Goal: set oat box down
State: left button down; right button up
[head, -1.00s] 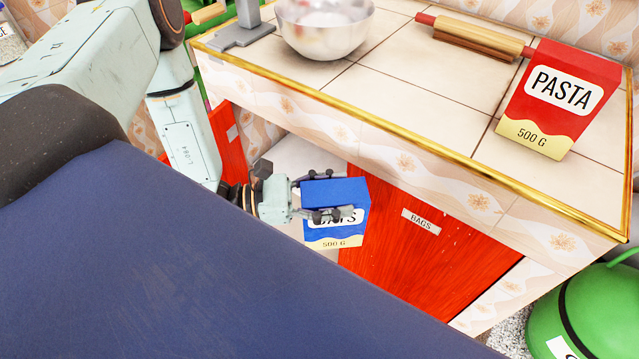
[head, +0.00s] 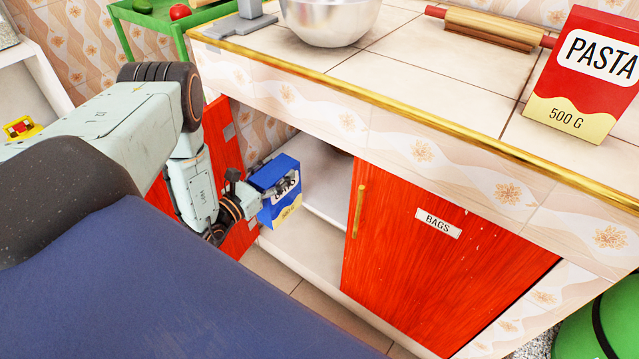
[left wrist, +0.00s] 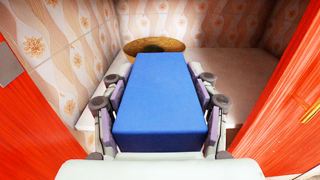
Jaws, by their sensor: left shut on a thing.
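The blue oat box (head: 275,174) has a cream lower edge and is held upright, slightly tilted, at the open front of the cupboard. My left gripper (head: 285,187) is shut on it, its fingers on both sides. In the left wrist view the box's blue face (left wrist: 160,105) fills the middle, between the gripper fingers (left wrist: 160,110). The cupboard's pale shelf (head: 325,190) lies behind and to the right of the box. My right gripper is not in view.
The open red door (head: 226,165) is left of my gripper; the closed red door (head: 430,260) labelled BAGS is to the right. A round brown thing (left wrist: 153,46) sits inside the cupboard. The counter above holds a steel bowl (head: 330,18), rolling pin (head: 490,24) and pasta box (head: 585,75).

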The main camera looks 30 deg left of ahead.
pick_arm(q)
jog(key=w+f+b, duration=0.1)
jog(key=w+b, duration=0.2)
jog(key=w, duration=0.6)
jog(key=w+d+f+b, duration=0.1)
jog(key=w+b, duration=0.3)
jog(key=w, duration=0.5)
jog(key=shift+d+f, duration=0.25)
jog(key=shift+f, duration=0.3)
jog(key=shift+f, duration=0.15)
jog(key=shift+c, duration=1.3)
grip_release()
jog(key=shift+f, duration=0.1)
jog(key=shift+s, duration=0.1)
